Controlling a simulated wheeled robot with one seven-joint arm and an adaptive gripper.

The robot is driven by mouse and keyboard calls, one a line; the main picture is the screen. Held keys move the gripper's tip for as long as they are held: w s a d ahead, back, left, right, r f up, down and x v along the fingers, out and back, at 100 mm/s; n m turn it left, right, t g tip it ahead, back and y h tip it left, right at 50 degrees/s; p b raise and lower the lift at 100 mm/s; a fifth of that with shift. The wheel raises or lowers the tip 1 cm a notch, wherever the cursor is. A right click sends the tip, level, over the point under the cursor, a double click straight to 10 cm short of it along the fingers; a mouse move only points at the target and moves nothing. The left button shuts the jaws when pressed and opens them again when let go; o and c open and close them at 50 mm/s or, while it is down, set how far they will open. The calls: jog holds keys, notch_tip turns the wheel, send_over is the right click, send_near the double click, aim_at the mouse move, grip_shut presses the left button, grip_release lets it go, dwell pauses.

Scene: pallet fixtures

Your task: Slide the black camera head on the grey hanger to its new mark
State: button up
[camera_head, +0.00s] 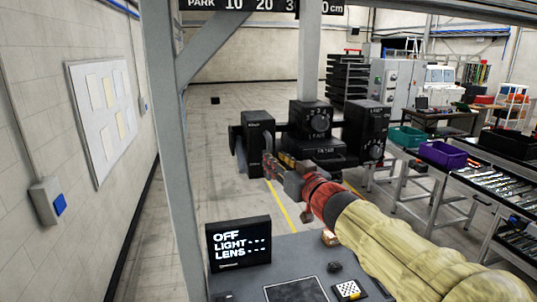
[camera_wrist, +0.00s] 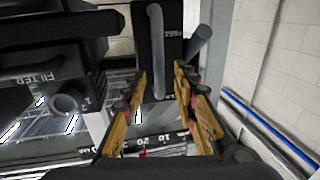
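The black camera head (camera_head: 318,150) has dials and side blocks and sits at the lower end of the grey hanger (camera_head: 309,60). Its left block (camera_head: 258,128) is beside my gripper (camera_head: 268,165). In the wrist view, the black block (camera_wrist: 172,18) carries an upright grey bar handle (camera_wrist: 155,45). My gripper's fingertips (camera_wrist: 160,72) stand apart on either side of the handle's lower part. I cannot tell if they touch it. The dial block (camera_wrist: 60,95) with the word FILTER shows at the left of the wrist view.
A scale (camera_head: 255,5) marked PARK, 10, 20 and more runs along the top beam. A grey post (camera_head: 165,110) stands at left. A small screen (camera_head: 238,243) reads OFF, LIGHT and LENS with dashes. Benches with a green bin (camera_head: 407,137) and purple bin (camera_head: 441,154) stand at right.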

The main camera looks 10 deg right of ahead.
aim_at(269, 174)
jog(key=shift+w+a+f, duration=0.1)
jog(key=shift+w+a, duration=0.15)
jog(key=shift+w, duration=1.05)
jog(key=shift+w+a, duration=0.2)
jog(key=shift+w, duration=1.05)
jog(key=c, duration=0.3)
jog(key=c, duration=0.4)
grip_shut()
